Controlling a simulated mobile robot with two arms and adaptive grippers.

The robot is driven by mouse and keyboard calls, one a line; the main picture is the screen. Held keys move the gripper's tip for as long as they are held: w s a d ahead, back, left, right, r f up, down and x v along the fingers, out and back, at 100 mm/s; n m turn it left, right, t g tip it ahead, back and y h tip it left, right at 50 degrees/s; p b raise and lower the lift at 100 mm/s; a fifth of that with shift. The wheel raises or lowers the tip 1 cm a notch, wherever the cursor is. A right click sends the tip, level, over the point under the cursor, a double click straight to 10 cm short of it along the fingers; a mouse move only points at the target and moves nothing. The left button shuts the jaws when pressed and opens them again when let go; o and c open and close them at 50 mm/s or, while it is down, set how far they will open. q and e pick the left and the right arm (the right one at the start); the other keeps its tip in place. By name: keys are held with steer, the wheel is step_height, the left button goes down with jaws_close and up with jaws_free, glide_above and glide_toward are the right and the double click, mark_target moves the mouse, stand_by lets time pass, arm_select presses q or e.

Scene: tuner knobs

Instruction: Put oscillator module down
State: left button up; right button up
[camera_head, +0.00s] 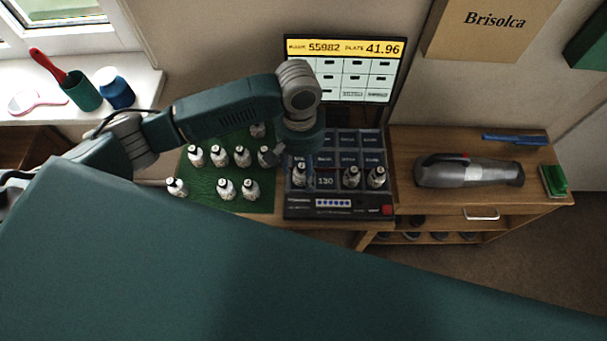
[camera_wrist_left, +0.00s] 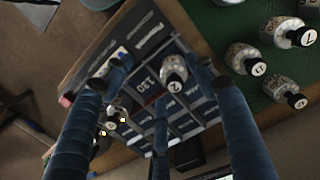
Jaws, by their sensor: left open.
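The task's oscillator module is not clearly identifiable; the small pieces in view look like white bottles with black caps. One such bottle (camera_head: 299,176) stands on the dark panel (camera_head: 300,211), just left of the label 130. In the left wrist view, a bottle with a 2 on its cap (camera_wrist_left: 173,72) stands between my spread blue fingers. My left gripper (camera_head: 295,160) is low over the panel's left part, open around this bottle; its fingers also show in the left wrist view (camera_wrist_left: 165,75). Finger contact cannot be told. My right gripper is out of view.
Several similar bottles (camera_head: 226,188) stand on the green mat (camera_head: 206,172) left of the panel. Two more (camera_head: 351,177) (camera_head: 376,177) stand on its right part. A lit screen (camera_head: 345,70) rises behind. A hand vacuum (camera_head: 468,172) lies on the right cabinet.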

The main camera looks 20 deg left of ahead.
mark_target(302, 177)
arm_select(q)
step_height(302, 177, up, 8)
steer(key=shift+w+a+f, duration=0.15)
steer(key=shift+w+f, duration=0.1)
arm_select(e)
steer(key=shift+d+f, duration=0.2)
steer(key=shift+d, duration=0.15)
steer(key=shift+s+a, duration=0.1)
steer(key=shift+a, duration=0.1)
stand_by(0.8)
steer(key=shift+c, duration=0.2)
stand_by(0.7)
